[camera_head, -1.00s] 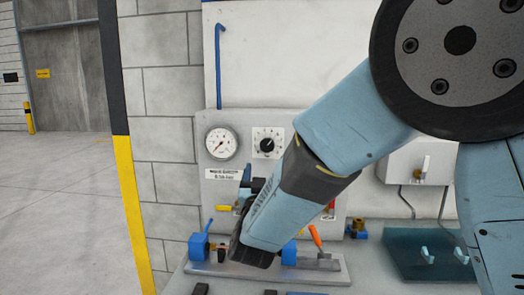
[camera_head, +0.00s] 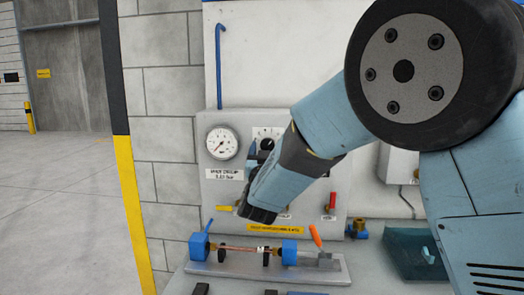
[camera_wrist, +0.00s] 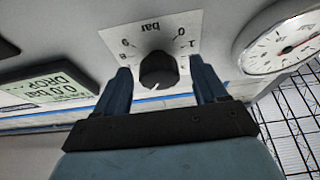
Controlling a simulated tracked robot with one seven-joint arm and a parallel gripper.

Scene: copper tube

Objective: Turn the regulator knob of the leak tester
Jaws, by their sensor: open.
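The regulator knob (camera_wrist: 158,70) is a black round knob with a white pointer line, on a white dial plate (camera_wrist: 150,32) marked "bar" with numbers. In the wrist view it appears upside down, between the two blue fingers of my gripper (camera_wrist: 160,80). The fingers are apart, one on each side of the knob, with visible gaps. I cannot tell how deep they reach around it.
Below, a copper tube (camera_head: 240,248) lies between blue clamps (camera_head: 198,246) on the bench fixture. A red-handled valve (camera_head: 332,201) is to the right. The floor at left is clear.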

